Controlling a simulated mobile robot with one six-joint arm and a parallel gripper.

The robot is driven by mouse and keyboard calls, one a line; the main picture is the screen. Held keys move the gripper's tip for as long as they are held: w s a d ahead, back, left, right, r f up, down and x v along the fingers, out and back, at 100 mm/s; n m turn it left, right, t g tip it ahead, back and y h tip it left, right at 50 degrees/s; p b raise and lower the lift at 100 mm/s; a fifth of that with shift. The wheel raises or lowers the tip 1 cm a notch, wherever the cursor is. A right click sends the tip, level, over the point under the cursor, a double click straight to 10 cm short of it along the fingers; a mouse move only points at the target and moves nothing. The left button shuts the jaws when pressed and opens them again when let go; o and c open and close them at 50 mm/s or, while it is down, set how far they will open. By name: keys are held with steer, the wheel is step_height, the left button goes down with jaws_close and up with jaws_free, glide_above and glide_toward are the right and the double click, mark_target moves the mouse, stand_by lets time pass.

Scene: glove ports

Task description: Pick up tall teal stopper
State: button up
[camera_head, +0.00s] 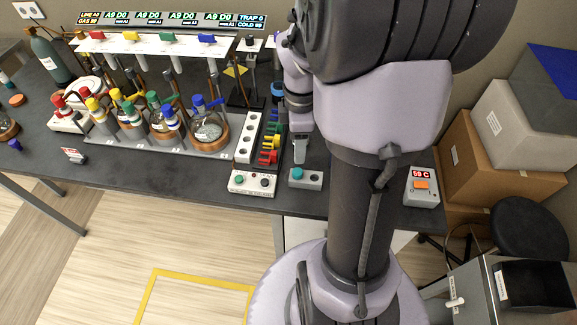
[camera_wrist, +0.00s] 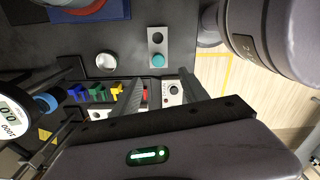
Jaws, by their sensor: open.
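The teal stopper (camera_head: 297,173) stands on a small grey block (camera_head: 314,180) near the front edge of the dark bench. In the wrist view the stopper (camera_wrist: 158,61) shows as a round teal top at one end of the block (camera_wrist: 157,48); its height cannot be judged there. My gripper (camera_wrist: 160,78) is open, with its two fingers apart and nothing visible between them. The stopper appears just beyond the fingertips, between their lines. In the head view my gripper (camera_head: 299,150) is above and behind the block, partly hidden by my arm.
A white control box (camera_head: 251,183) stands left of the block. Coloured clips (camera_head: 270,145) and a white rack (camera_head: 249,138) stand behind it. Flasks with coloured caps (camera_head: 208,127) are farther left. A box reading 59 C (camera_head: 421,186) stands right. A round pale cap (camera_wrist: 106,61) lies nearby.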

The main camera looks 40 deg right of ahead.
steer(key=b, duration=0.2)
glide_above(298, 171)
steer(key=f, duration=0.6)
steer(key=shift+s+a+f, duration=0.1)
steer(key=shift+a, duration=0.2)
steer(key=f+b, duration=0.1)
steer(key=f, duration=0.1)
steer(key=f+b, duration=0.2)
steer(key=f, duration=0.1)
steer(key=shift+d+f, duration=0.3)
steer(key=shift+r, duration=0.2)
steer(key=shift+c, duration=0.2)
jaws_close()
